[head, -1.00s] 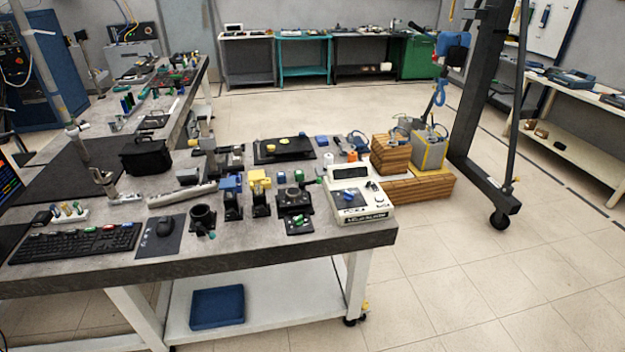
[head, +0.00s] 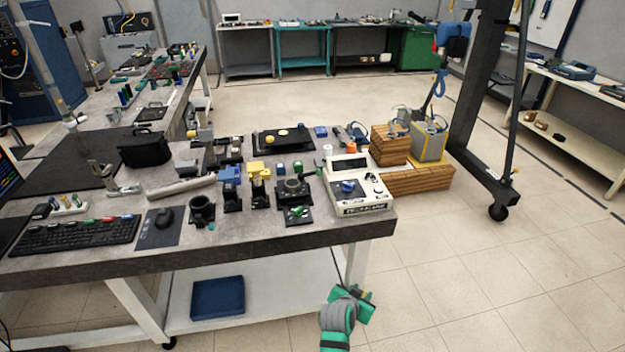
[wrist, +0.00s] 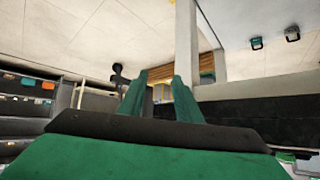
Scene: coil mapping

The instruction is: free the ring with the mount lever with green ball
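A black mount (head: 293,190) with a round ring-like opening stands near the front right of the grey workbench in the head view. A small green ball (head: 297,210) shows just in front of it, over a dark plate; I cannot tell how its lever joins the mount. Whether a ring is held there is too small to tell. My green and grey gripper (head: 367,298) is in front of the bench, below its top and apart from the mount. In the wrist view, the two green fingers of my gripper (wrist: 160,85) are spread, with nothing held between them.
The grey bench (head: 230,248) has a dark front edge. A white instrument box (head: 358,190) stands right of the mount. Blue (head: 230,174) and yellow (head: 257,170) topped mounts and a black cup (head: 202,210) stand to the left. Wooden crates (head: 410,180) lie beyond.

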